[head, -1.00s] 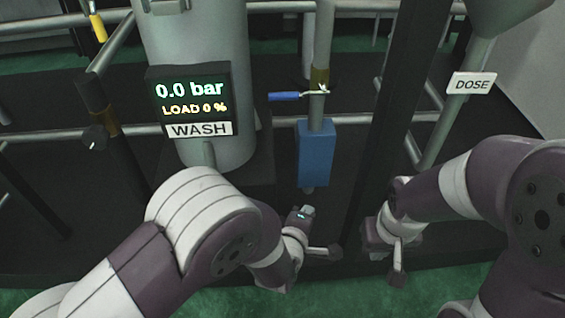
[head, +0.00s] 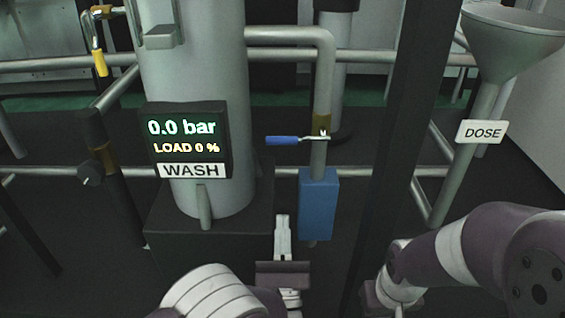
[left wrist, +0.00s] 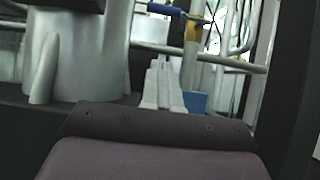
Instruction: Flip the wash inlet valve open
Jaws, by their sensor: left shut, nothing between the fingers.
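The valve beside the WASH column has a blue-handled lever (head: 283,140) on a brass body (head: 321,124) in a vertical pipe. The lever lies level across the pipe and points left. My left gripper (head: 283,222) is below the lever, pointing up and forward, shut and empty, apart from the handle. In the left wrist view the closed fingers (left wrist: 163,68) show, with the blue handle (left wrist: 165,8) beyond them at the top edge. The WASH display (head: 187,140) reads 0.0 bar and LOAD 0 %.
A blue box (head: 318,203) sits on the pipe under the valve, right of my left gripper. The grey WASH column (head: 195,60) stands left, a dark post (head: 395,130) right. A yellow-handled valve (head: 99,62) is at upper left, the DOSE funnel (head: 512,45) at upper right.

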